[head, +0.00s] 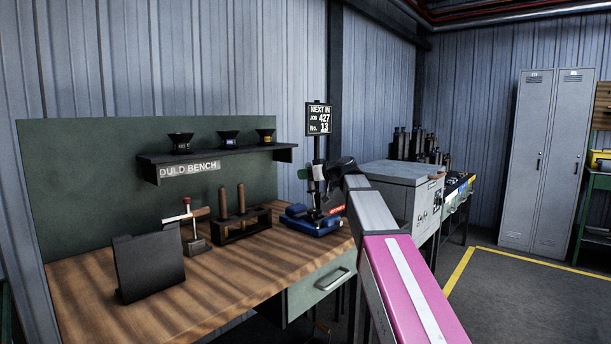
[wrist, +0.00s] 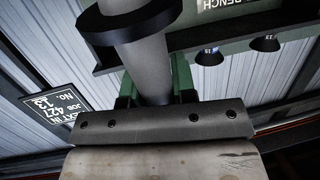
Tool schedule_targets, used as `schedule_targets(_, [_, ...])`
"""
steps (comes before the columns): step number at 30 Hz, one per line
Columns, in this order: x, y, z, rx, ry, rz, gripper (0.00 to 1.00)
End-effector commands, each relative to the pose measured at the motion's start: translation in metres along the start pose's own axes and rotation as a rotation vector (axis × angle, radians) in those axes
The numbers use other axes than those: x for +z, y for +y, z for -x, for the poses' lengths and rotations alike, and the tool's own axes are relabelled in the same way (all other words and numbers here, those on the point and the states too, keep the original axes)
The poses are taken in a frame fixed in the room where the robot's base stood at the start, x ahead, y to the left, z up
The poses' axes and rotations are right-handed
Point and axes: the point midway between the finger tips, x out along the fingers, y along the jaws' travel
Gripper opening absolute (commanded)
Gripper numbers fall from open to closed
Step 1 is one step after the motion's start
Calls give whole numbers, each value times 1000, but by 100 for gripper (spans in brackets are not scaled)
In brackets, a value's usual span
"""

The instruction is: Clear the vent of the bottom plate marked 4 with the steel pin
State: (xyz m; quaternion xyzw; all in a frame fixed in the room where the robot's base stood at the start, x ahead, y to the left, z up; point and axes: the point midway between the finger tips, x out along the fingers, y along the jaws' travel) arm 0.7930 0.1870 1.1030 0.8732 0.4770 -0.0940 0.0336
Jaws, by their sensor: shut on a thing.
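My gripper (head: 322,182) is above the right end of the wooden bench, partly hidden behind my forearm. In the wrist view its green fingers (wrist: 154,92) are shut on a thick grey rod with a wide dark collar (wrist: 132,20), which looks like the steel pin. The rod's far end is out of frame. In the head view a small pale end (head: 304,173) shows left of the gripper. Below the gripper is a blue-based fixture (head: 310,222) on the bench, partly covered by the arm. I cannot make out a bottom plate or a mark 4.
On the bench (head: 95,310) stand a dark upright panel (head: 150,267), a red-topped tool (head: 193,240) and a rack with two wooden handles (head: 241,225). A sign (head: 319,119) rises behind the gripper. A shelf (head: 215,152) holds dark cups. A grey cabinet (head: 400,190) stands to the right.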

Motion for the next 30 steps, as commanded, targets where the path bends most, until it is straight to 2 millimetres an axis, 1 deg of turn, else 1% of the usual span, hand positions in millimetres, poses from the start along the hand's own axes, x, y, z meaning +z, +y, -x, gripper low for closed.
schedule_targets(30, [9, 0, -2, 0, 0, 0, 2])
